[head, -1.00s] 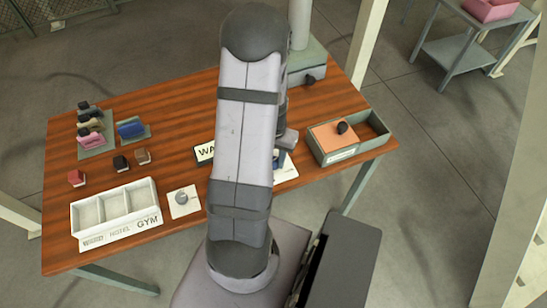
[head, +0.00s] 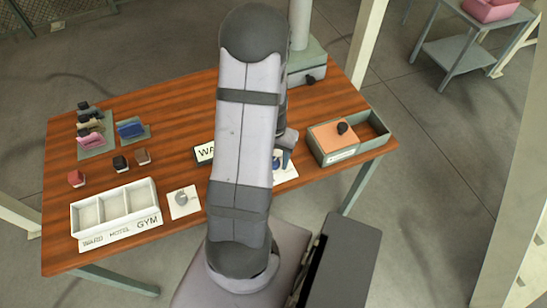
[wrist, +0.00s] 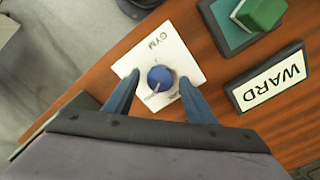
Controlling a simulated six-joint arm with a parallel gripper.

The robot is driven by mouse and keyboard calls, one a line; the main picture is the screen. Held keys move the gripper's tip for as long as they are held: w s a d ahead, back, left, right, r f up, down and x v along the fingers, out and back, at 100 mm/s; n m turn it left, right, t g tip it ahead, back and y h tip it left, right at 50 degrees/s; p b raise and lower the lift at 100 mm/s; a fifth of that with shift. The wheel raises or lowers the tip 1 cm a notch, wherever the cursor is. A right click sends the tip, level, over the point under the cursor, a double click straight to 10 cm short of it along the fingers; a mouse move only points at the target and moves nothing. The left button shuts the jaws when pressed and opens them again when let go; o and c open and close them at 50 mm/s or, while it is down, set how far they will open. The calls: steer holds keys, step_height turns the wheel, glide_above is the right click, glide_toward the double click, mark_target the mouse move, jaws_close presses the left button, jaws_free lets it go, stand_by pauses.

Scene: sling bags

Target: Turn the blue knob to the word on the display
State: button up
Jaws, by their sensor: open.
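The blue knob (wrist: 160,79) sits on a white plate (wrist: 182,52) in the wrist view. The plate reads GYM near one corner; its other words are partly hidden or too small to read. A pale pointer line on the knob points toward the lower left of that view. The display (wrist: 268,80) reads WARD; it is partly hidden behind my arm in the head view (head: 203,153). My gripper (wrist: 160,77) is open, with one finger on each side of the knob. I cannot tell whether the fingers touch it.
A green block (wrist: 262,12) on a dark base is near the display. In the head view, a white three-compartment tray (head: 153,192) and a grey knob (head: 182,198) are at the front left. Small bags (head: 90,141) lie behind. An orange-topped box (head: 335,134) stands right.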

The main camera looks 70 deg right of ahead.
steer(key=shift+r+b, duration=0.75)
steer(key=shift+r, duration=2.8)
steer(key=shift+a+n, duration=0.1)
steer(key=shift+n, duration=0.2)
steer(key=s+a+f+n+y, duration=0.1)
steer(key=s+a+n+y, duration=0.1)
steer(key=a, duration=0.4)
steer(key=w+a+r+n+h, duration=0.1)
steer(key=w+a+r+n, duration=0.1)
steer(key=w+a+n, duration=0.5)
steer(key=w+a+r+n, duration=0.2)
steer(key=w+a+n, duration=0.15)
steer(key=a, duration=0.75)
steer(key=w+a+r+n+h, duration=0.1)
steer(key=w+a+r+n, duration=0.1)
steer(key=w+a+n, duration=0.5)
step_height(320, 180, down, 63)
steer(key=s+a+m+b, duration=0.1)
steer(key=a+m+b, duration=0.1)
steer(key=b, duration=6.1)
steer(key=shift+s+f, duration=0.15)
steer(key=shift+s, duration=0.2)
